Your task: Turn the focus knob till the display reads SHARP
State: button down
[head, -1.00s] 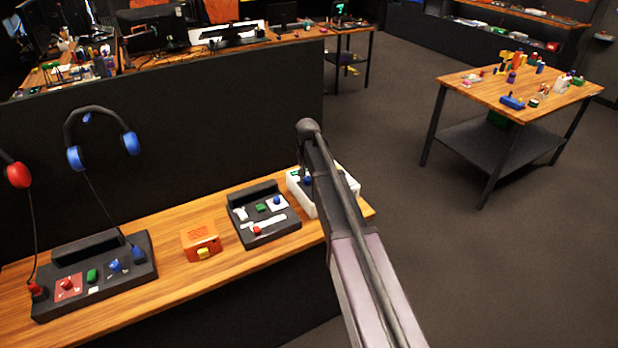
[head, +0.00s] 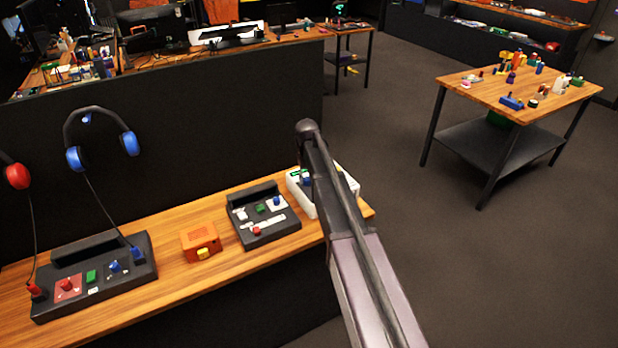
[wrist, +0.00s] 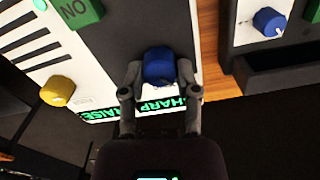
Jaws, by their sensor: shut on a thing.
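A second strip (wrist: 98,114) reads "RAISE". In the head view, the white panel (head: 298,197) stands at the right end of the bench, partly hidden by my arm; the blue knob (head: 306,182) shows small beside it.
The white panel also bears a yellow knob (wrist: 57,91) and a green block (wrist: 80,12). A dark control panel (head: 262,234) stands to its left, then an orange box (head: 200,242). Open floor lies right of the bench (head: 165,290).

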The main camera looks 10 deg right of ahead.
jog(key=shift+c, duration=1.7)
grip_release()
jog(key=shift+r, duration=0.15)
